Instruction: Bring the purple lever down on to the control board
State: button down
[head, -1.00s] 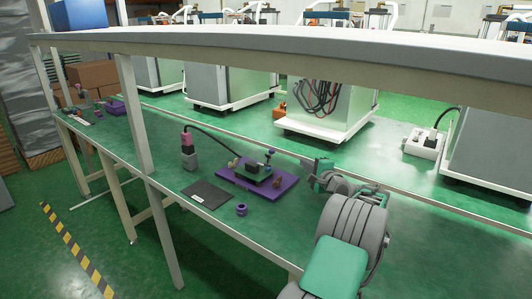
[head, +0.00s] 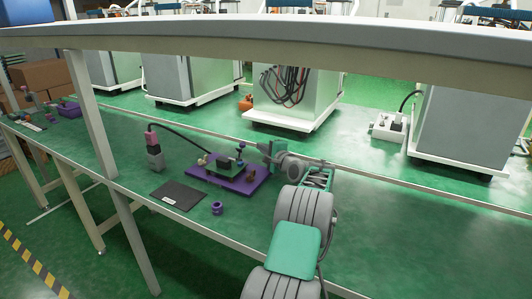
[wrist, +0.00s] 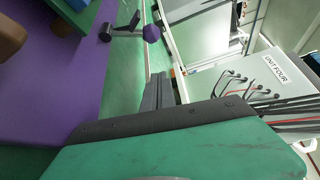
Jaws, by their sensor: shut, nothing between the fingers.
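The purple lever stands raised on the control-board assembly, its dark purple-blue knob (head: 241,144) at the top. In the wrist view the round purple knob (wrist: 151,33) sits at the end of a grey rod with a black cylinder at its other end. The purple board (head: 247,188) carries a green and black fixture (head: 226,168); its flat surface also fills the left of the wrist view (wrist: 60,75). My gripper (head: 267,149) is just right of the knob, apart from it, shut and empty. Its grey fingers (wrist: 157,92) show below the knob in the wrist view.
A brown block (head: 251,176) sits on the board. An overhead shelf beam (head: 300,50) crosses above the bench. The right bench area is clear.

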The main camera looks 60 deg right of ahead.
aim_at(241, 151)
jog(key=x, duration=0.4)
jog(key=shift+a, duration=0.1)
jog(key=a, duration=0.1)
jog(key=a+b, duration=0.1)
jog(key=a, duration=0.1)
jog(key=shift+r, duration=0.35)
jog(key=shift+a+r, duration=0.1)
jog(key=shift+a, duration=0.3)
